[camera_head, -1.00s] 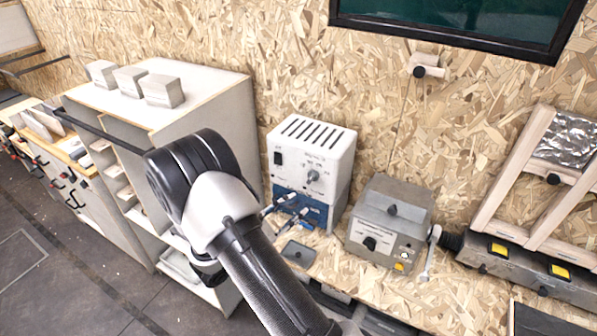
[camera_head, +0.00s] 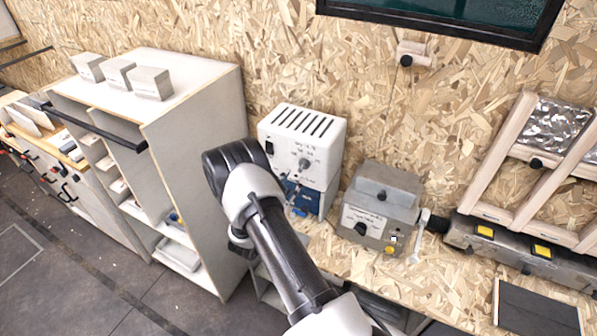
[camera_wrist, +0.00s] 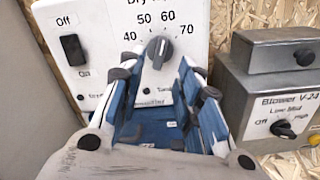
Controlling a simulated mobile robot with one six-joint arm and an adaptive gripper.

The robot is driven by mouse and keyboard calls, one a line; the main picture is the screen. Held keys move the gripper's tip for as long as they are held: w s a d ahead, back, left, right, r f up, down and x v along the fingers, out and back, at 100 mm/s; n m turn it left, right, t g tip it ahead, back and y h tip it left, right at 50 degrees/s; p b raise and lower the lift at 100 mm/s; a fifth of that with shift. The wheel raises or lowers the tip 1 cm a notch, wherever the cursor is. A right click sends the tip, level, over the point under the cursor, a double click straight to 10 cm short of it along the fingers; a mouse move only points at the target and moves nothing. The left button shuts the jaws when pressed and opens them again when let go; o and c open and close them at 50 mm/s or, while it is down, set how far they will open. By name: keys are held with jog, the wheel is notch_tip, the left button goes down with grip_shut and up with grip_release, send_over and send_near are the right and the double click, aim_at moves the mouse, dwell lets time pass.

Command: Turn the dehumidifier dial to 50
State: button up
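The dehumidifier is a white box (camera_head: 330,143) with a slotted top and a blue lower part, standing against the board wall. Its grey dial (camera_wrist: 158,52) sits below the marks 40, 50, 60 and 70 in the wrist view; its light pointer line leans up and slightly right, seemingly nearer 60 than 50. The dial also shows in the head view (camera_head: 304,164). My gripper (camera_wrist: 160,78) is open and empty, its fingers spread left and right below and in front of the dial. I see no contact. In the head view my arm mostly hides the gripper.
An Off/On rocker switch (camera_wrist: 73,49) is left of the dial. A grey blower box (camera_head: 381,205) with its own knob stands close on the right. A white shelf unit (camera_head: 199,130) stands close on the left. The bench (camera_head: 345,258) in front is mostly bare.

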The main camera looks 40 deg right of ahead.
aim_at(301, 169)
jog(key=x, duration=0.6)
jog(key=shift+c, duration=0.2)
grip_shut()
